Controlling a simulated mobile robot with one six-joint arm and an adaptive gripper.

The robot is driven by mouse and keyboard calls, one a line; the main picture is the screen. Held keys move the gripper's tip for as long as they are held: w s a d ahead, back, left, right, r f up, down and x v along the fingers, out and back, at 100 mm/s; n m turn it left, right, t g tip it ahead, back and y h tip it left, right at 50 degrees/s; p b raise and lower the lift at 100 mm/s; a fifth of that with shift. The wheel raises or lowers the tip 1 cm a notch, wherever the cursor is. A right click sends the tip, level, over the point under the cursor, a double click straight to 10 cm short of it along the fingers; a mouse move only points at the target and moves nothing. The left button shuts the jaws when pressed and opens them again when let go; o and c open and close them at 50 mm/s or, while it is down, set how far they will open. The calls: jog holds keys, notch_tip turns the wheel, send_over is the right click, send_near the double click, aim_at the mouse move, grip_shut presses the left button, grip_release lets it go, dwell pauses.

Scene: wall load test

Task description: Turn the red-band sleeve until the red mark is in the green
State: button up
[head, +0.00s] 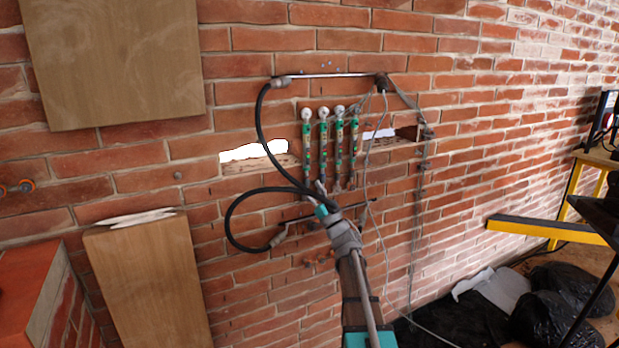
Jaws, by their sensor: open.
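Several slim vertical gauge tubes, green and pale with round white tops, hang in a row on the brick wall; the leftmost tube (307,145) and the rightmost tube (353,150) stand at the ends of the row. Small reddish patches show on them, but I cannot tell which one has the red-band sleeve, or make out its red mark and green zone. My gripper (320,190) is at the lower ends of the middle tubes and hides part of them. I cannot tell whether it touches any tube. It is open.
Black hoses (259,130) loop left of the tubes, and a metal rod (330,75) runs above. Grey cables (371,180) hang at the right. Wall slots (255,157) flank the row. A wooden panel (150,290) stands lower left; black bags (560,305) lie lower right.

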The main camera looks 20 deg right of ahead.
jog(key=shift+p+x, duration=0.5)
jog(key=shift+x, duration=0.6)
grip_shut()
